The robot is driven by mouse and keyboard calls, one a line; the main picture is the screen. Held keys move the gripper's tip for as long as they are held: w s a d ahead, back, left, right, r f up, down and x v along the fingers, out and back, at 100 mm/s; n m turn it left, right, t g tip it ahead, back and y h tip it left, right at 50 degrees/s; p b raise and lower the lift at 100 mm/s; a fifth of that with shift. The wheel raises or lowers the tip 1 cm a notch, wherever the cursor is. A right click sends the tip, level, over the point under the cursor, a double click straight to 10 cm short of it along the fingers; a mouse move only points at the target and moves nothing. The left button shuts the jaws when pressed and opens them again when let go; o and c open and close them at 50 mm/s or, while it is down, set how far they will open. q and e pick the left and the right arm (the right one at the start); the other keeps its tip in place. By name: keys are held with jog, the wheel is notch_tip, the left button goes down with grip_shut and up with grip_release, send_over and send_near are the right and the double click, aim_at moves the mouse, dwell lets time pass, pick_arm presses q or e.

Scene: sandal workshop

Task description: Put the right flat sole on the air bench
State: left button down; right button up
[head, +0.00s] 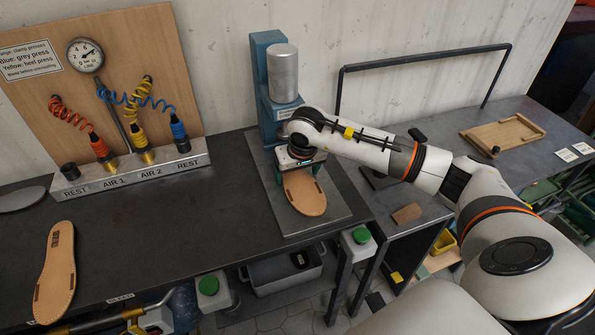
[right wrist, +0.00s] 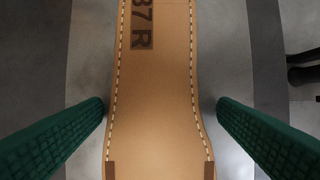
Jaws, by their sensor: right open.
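The right flat sole (head: 305,193), tan with a stitched edge, lies on the grey base plate (head: 335,207) of the blue press. In the right wrist view the sole (right wrist: 160,100) shows a dark mark ending in "R". My right gripper (head: 300,178) is open above it, with one green finger along each side of the sole; whether they touch its edges is unclear. The gripper hides the sole's far end in the head view. The dark air bench (head: 150,240) carries the AIR 1 and AIR 2 block (head: 130,175). My left gripper is not in view.
Another tan sole (head: 54,275) lies at the air bench's left. The blue press (head: 268,85) rises behind my right gripper. Coiled hoses (head: 125,98) and a gauge stand at the back. A wooden tray (head: 502,134) lies on the right table. The bench's middle is clear.

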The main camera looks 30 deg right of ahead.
jog(key=shift+c, duration=0.5)
jog(key=c, duration=0.7)
jog(key=shift+r, duration=0.1)
jog(key=shift+s+a+r+p, duration=0.2)
jog(key=shift+s+r+p, duration=0.65)
jog(key=shift+s+r, duration=0.2)
jog(key=shift+w, duration=0.15)
